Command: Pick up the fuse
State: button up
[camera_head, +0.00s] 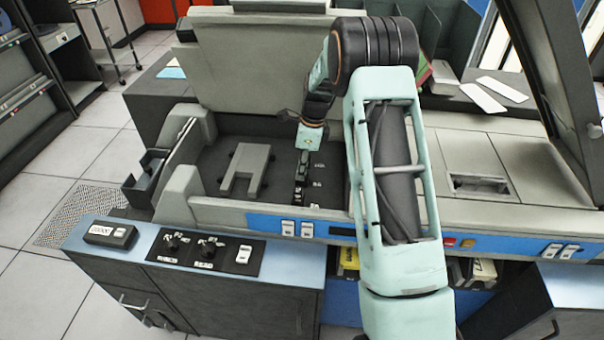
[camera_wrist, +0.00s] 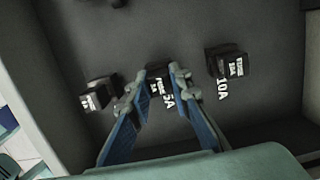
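Small black fuses stand in a row on the dark floor of the machine's open bay. In the wrist view the middle fuse (camera_wrist: 158,72), beside a "5A" label, lies between my gripper's fingertips and is partly hidden by them. Another fuse (camera_wrist: 226,61), beside a "10A" label, is to its right, and a third fuse (camera_wrist: 97,97) is to its left. My gripper (camera_wrist: 160,82) is open, with two blue-padded fingers apart. I cannot tell whether they touch the middle fuse. In the head view my gripper (camera_head: 303,158) points down into the bay over the row.
A grey U-shaped bracket (camera_head: 246,168) lies in the bay left of the fuses. The bay's walls (camera_head: 181,188) surround the row, and a raised lid (camera_head: 265,62) stands behind. A black tray (camera_head: 145,180) hangs on the left side. Switch panels line the front.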

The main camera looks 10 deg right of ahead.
grip_shut()
jog(key=shift+r, duration=0.55)
notch_tip(320, 180, up, 2)
jog(key=shift+r, duration=0.15)
jog(key=s+r+b, duration=0.1)
jog(key=s+r, duration=0.8)
jog(key=s, duration=0.5)
jog(key=shift+a+r+b, duration=0.3)
jog(key=shift+a, duration=0.1)
jog(key=shift+s, duration=0.1)
